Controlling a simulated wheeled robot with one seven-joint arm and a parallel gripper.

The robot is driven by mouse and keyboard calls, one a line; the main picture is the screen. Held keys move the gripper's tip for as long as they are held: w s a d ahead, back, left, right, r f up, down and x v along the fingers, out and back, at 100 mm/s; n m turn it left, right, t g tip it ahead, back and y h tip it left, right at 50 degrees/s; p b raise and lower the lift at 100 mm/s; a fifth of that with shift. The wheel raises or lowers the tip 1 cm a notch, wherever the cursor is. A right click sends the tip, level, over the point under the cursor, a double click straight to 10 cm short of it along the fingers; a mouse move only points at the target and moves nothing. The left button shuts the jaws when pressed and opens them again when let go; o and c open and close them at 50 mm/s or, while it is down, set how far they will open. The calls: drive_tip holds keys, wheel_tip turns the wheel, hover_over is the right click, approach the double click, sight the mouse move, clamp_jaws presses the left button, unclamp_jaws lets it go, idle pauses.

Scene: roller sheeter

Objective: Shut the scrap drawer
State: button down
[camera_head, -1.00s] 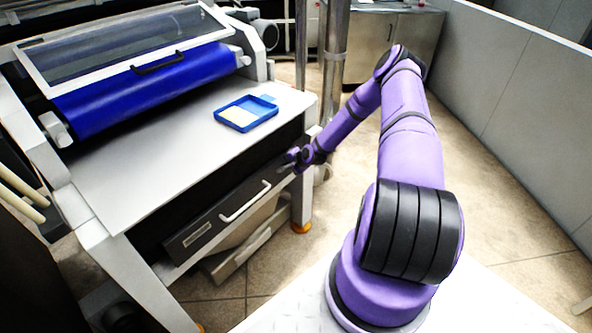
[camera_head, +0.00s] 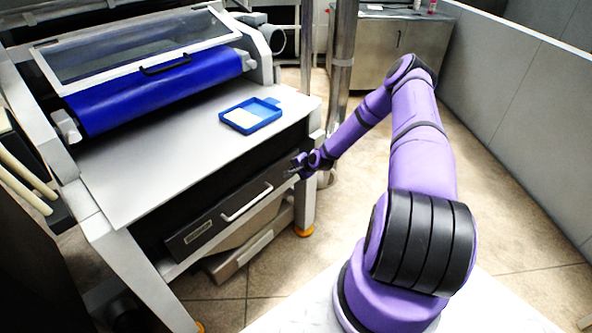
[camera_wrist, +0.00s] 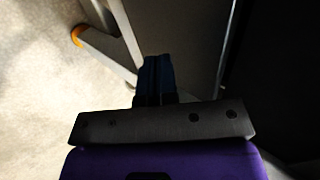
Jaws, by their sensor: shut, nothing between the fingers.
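The scrap drawer has a dark grey front (camera_head: 212,228) with a pale bar handle (camera_head: 247,203) and a small label. It sits below the steel tabletop of the sheeter, between its legs. How far it stands out is hard to tell. My gripper (camera_head: 291,172) is at the right end of the drawer front, to the right of the handle. In the wrist view its dark fingers (camera_wrist: 154,60) are together and empty, by the edge of a grey panel (camera_wrist: 185,40). Whether they touch the panel cannot be told.
A blue tray (camera_head: 271,120) lies on the tabletop (camera_head: 150,165), before the blue roller (camera_head: 160,92). A table leg (camera_head: 305,205) with an orange foot stands close to my gripper. A grey tray-like part (camera_head: 240,257) is below the drawer. Floor to the right is open, up to a grey wall.

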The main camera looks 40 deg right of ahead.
drive_tip(key=v, duration=1)
drive_tip(key=shift+s, duration=0.6)
drive_tip(key=shift+d, duration=0.15)
drive_tip(key=s+a+r+n+g+h, duration=0.15)
drive_tip(key=a+r+n, duration=0.3)
drive_tip(key=r, duration=0.75)
drive_tip(key=s+a+r+n+g+h, duration=0.1)
drive_tip(key=s+a+r+n+g, duration=0.3)
drive_tip(key=r, duration=0.9)
drive_tip(key=s+a+r+n+t+h, duration=0.15)
drive_tip(key=a+r, duration=0.35)
drive_tip(key=r, duration=0.7)
drive_tip(key=s+a+r+n, duration=0.3)
drive_tip(key=s+a+r, duration=0.5)
drive_tip(key=s+r, duration=0.25)
drive_tip(key=s+a+r+n+y, duration=0.1)
drive_tip(key=s+a+r, duration=0.1)
drive_tip(key=s, duration=0.6)
drive_tip(key=s+a+r+n+y, duration=0.1)
drive_tip(key=s+a+r, duration=0.2)
drive_tip(key=s, duration=0.5)
drive_tip(key=shift+a+r+n, duration=0.15)
drive_tip(key=shift+r+n, duration=0.25)
drive_tip(key=shift+r, duration=0.1)
